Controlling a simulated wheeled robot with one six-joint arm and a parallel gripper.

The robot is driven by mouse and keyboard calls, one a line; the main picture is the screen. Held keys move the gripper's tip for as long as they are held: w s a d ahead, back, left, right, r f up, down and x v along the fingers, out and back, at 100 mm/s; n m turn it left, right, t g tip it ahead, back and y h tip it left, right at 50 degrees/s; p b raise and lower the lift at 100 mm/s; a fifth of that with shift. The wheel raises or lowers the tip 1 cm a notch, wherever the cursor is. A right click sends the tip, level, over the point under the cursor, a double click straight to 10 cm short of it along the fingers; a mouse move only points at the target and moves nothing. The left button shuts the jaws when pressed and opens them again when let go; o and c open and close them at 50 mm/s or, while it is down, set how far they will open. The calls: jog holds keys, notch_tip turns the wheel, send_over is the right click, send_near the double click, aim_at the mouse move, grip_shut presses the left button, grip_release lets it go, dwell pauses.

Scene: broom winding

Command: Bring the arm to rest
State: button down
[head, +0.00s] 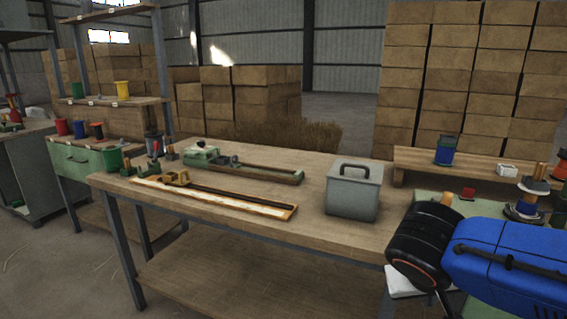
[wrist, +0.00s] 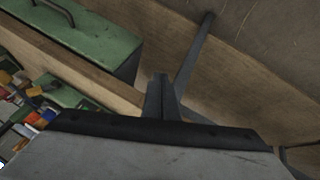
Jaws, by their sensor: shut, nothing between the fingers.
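My arm shows at the right of the head view as a blue link (head: 510,255) with a thick black ribbed joint (head: 425,245). It is folded low in front of the right end of the workbench. My gripper (wrist: 161,78) shows in the middle of the wrist view. Its two dark fingers are together with nothing between them. It appears clear of the surfaces around it. The gripper's fingers cannot be made out in the head view.
The wooden workbench (head: 240,205) carries a grey lidded box (head: 354,190), a long wooden jig (head: 230,199) and a green-based tool (head: 200,154).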

jog(key=shift+s+d+f+n+y, duration=0.15)
jog(key=shift+s+f+n+y, duration=0.25)
jog(key=shift+s+f+y, duration=0.75)
jog(key=shift+s+d+f+n+y, duration=0.1)
jog(key=shift+s+f+n+y, duration=0.3)
jog(key=shift+s+f+y, duration=0.7)
jog(key=shift+w+r, duration=0.15)
jog(key=shift+r, duration=0.15)
